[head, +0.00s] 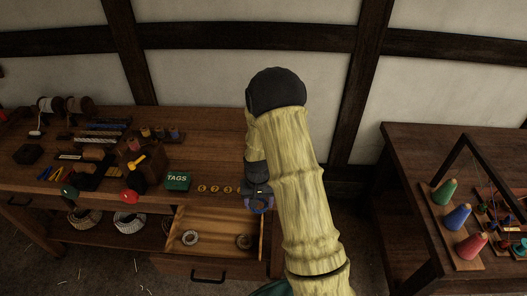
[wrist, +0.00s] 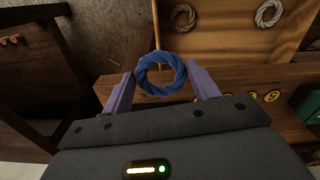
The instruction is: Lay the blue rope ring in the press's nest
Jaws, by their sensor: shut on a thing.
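My gripper (wrist: 161,84) is shut on the blue rope ring (wrist: 161,56), which sits between its two purple fingers in the wrist view. In the head view the ring (head: 262,208) is a small blue shape at the end of my arm, partly hidden, near the right edge of the open drawer. I cannot make out the press or its nest for certain in either view.
The open drawer (head: 217,217) holds a pale ring (head: 190,238) and a brown ring (head: 244,242). The workbench (head: 205,150) carries tools, spools and a green TAGS box (head: 178,181). A second table (head: 400,160) at right holds coloured cones (head: 458,218). A floor gap separates the tables.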

